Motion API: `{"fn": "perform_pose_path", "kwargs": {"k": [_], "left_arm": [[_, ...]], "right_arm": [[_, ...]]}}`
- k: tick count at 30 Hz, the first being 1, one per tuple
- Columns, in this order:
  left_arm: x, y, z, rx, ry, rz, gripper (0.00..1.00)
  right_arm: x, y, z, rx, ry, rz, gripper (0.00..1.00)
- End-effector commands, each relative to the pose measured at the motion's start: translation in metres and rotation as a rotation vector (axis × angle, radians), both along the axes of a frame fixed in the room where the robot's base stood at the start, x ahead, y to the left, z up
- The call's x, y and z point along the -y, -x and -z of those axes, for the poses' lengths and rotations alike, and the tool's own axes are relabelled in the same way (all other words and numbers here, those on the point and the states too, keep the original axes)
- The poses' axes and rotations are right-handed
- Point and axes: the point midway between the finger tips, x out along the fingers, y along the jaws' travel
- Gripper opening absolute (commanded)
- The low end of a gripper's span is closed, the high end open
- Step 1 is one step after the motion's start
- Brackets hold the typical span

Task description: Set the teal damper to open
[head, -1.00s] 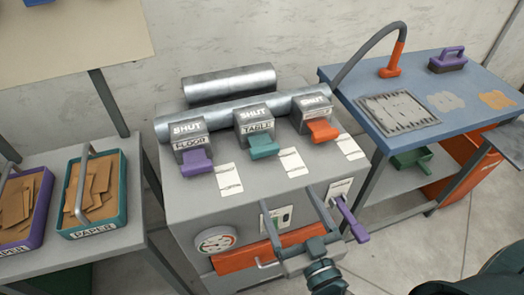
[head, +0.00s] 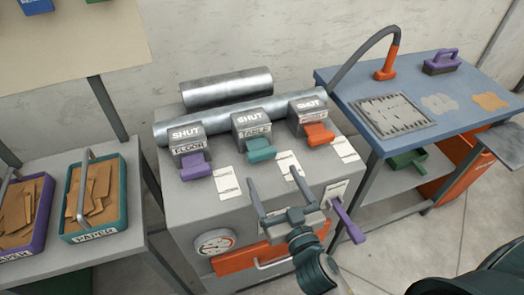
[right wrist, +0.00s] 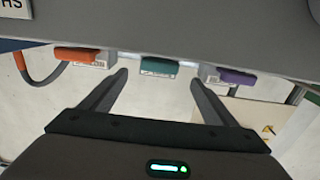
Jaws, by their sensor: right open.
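The teal damper handle (head: 262,149) sticks out from the middle grey box (head: 250,122), marked SHUT and TABLE, on top of the grey machine. It also shows in the right wrist view (right wrist: 158,67), ahead and roughly midway between my fingers. My right gripper (head: 275,180) is open and empty, over the front part of the machine and in front of the teal handle. A clear gap shows between the fingertips and the handle. My left gripper is not in view.
A purple handle (head: 195,171) and an orange handle (head: 319,135) flank the teal one. A purple lever (head: 348,221) juts from the machine's front right. Silver ducts (head: 230,116) lie behind the boxes. A blue table (head: 440,78) stands right, paper trays (head: 125,205) left.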

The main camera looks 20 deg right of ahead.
Motion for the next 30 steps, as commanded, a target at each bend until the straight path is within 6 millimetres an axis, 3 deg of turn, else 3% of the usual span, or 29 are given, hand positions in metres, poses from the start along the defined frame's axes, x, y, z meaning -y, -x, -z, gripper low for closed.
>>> {"fn": "perform_pose_path", "kwargs": {"k": [15, 21, 30], "left_arm": [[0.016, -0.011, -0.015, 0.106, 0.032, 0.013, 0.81], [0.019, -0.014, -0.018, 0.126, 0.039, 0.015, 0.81], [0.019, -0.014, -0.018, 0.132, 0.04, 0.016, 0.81]], "right_arm": [[-0.003, -0.078, -0.002, 0.001, 0.002, 0.0, 0.81], [-0.003, -0.093, 0.0, 0.0, 0.001, 0.0, 0.81], [-0.003, -0.097, 0.0, 0.0, 0.001, 0.0, 0.81]]}}
